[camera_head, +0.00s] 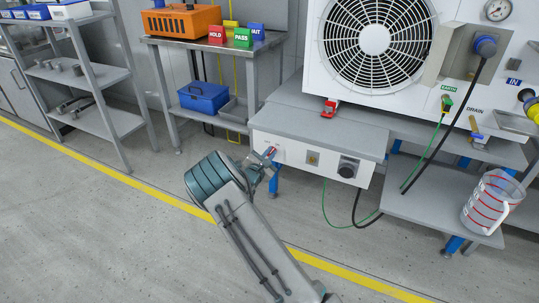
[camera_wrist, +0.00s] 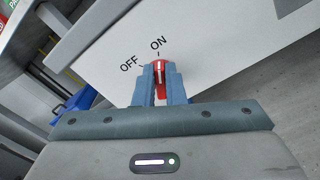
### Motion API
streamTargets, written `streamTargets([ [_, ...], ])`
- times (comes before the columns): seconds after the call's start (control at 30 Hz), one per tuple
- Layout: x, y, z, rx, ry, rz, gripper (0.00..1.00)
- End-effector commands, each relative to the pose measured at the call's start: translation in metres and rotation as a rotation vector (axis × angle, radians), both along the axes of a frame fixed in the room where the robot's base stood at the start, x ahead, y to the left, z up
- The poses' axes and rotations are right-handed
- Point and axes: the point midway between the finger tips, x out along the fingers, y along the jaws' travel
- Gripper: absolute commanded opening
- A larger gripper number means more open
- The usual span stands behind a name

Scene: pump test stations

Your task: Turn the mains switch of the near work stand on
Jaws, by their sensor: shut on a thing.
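The mains switch is a red knob (camera_wrist: 159,72) with a white line, on the white front panel (camera_wrist: 225,75) of the near work stand. In the wrist view the white line points toward the ON label (camera_wrist: 158,43), with the OFF label (camera_wrist: 129,65) to its left. My gripper (camera_wrist: 159,84) is shut on the red knob, with a blue-grey finger on each side. The fingers hide the knob's lower sides. In the head view my gripper (camera_head: 269,159) is at the left end of the stand's panel (camera_head: 294,156), and the red knob (camera_head: 272,150) shows only slightly.
The same panel carries a small plate (camera_head: 313,158) and a dark round connector (camera_head: 348,167). A black cable and a green wire hang to its right. A measuring jug (camera_head: 490,203) stands on the lower shelf. The floor to the left is clear, with a yellow line (camera_head: 100,165).

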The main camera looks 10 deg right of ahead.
Motion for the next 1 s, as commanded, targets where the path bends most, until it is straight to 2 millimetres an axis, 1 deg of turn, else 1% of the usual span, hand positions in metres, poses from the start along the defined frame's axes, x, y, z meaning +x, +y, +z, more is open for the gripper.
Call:
streamTargets([
  [0.07, 0.0, 0.002, -0.001, 0.003, 0.0, 0.002, 0.0],
  [0.1, 0.0, 0.002, -0.001, 0.003, 0.0, 0.002, 0.21],
  [0.13, 0.0, 0.002, -0.001, 0.003, 0.0, 0.002, 0.29],
  [0.17, 0.0, 0.002, -0.001, 0.003, 0.0, 0.002, 0.32],
  [0.43, 0.0, -0.001, 0.0, 0.001, 0.001, 0.0, 0.32],
  [0.57, -0.008, 0.007, 0.0, 0.002, 0.003, 0.001, 0.32],
  [0.67, -0.021, 0.017, 0.002, 0.001, 0.004, 0.003, 0.32],
  [1.0, -0.083, 0.062, 0.002, 0.001, 0.003, 0.004, 0.32],
])
